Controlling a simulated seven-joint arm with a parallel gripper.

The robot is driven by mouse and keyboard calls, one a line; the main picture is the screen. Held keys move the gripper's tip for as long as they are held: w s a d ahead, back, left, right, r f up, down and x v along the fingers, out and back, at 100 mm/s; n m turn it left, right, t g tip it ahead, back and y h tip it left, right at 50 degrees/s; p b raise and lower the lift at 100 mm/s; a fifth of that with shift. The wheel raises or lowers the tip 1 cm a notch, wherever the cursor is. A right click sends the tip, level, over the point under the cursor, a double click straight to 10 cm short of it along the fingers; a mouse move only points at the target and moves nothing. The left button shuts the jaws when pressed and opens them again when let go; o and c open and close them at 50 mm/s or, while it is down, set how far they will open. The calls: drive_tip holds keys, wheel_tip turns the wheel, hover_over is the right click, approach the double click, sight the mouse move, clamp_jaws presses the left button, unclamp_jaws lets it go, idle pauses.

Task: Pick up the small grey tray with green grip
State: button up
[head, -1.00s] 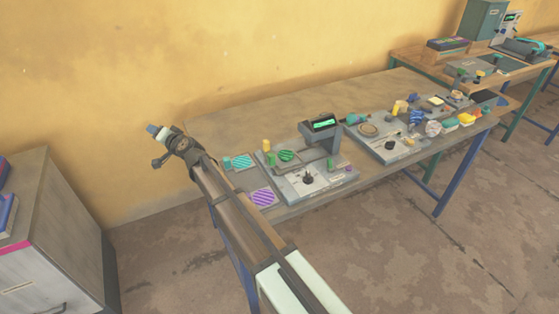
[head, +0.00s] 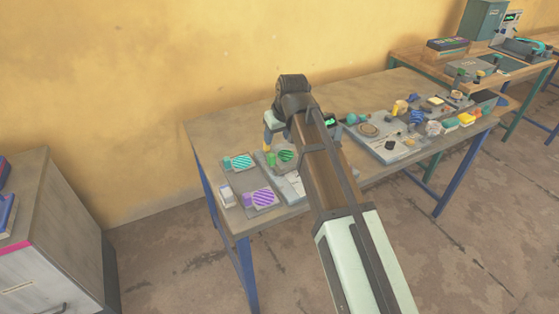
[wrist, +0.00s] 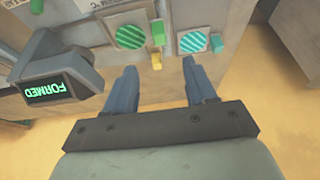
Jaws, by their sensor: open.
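The small grey tray (wrist: 111,22) carries a green striped disc, and its green grip (wrist: 157,32) stands at its right side in the wrist view. In the head view the green grip (head: 272,159) shows beside the green disc, at the left part of the press station, partly near my arm. My gripper (wrist: 157,72) is open and empty. In the wrist view its two fingers are spread below the tray and the grip, apart from both. In the head view the fingers are mostly hidden by my own arm.
A yellow post (wrist: 156,60) stands close to the grip, between my fingertips in the picture. A teal striped tray (wrist: 193,42) lies right of it. A display reading FORMED (wrist: 57,88) rises at left. A purple striped tray (head: 260,198) sits nearer the table's front edge.

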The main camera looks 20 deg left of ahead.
sight(272, 156)
drive_tip(key=shift+x, duration=6.8)
clamp_jaws()
